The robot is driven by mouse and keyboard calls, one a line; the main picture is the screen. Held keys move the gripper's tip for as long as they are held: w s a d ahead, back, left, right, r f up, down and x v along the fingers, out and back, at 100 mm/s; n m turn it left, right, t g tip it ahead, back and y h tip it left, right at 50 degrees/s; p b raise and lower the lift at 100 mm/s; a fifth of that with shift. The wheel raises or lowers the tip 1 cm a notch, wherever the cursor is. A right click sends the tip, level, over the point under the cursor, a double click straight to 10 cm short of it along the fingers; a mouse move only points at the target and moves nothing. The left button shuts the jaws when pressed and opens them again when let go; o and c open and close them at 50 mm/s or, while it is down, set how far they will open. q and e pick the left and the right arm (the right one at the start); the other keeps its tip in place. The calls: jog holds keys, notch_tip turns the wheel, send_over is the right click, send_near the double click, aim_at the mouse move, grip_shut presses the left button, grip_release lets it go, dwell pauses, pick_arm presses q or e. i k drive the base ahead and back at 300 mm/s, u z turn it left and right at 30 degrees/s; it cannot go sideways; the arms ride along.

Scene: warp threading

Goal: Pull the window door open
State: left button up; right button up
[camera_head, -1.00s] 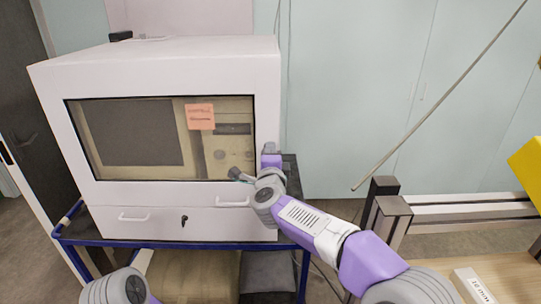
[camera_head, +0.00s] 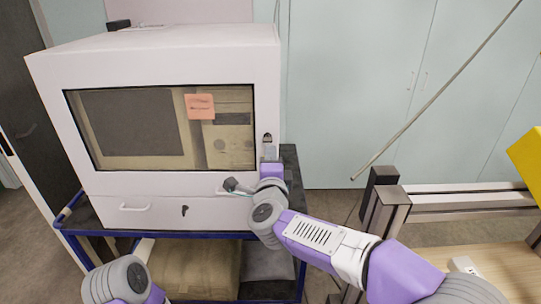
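The window door (camera_head: 160,130) is a dark-framed pane in the front of a white box-shaped cabinet (camera_head: 150,55). It looks closed, and an orange note (camera_head: 200,106) is on it.
A white bar handle (camera_head: 135,208) and a dark keyhole fitting (camera_head: 185,210) are on the lower cabinet front. The cabinet stands on a blue-framed cart (camera_head: 75,232). Dark posts (camera_head: 384,215) and a wooden surface (camera_head: 470,262) are at right.

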aim_at(258, 66)
jog(key=k, duration=1)
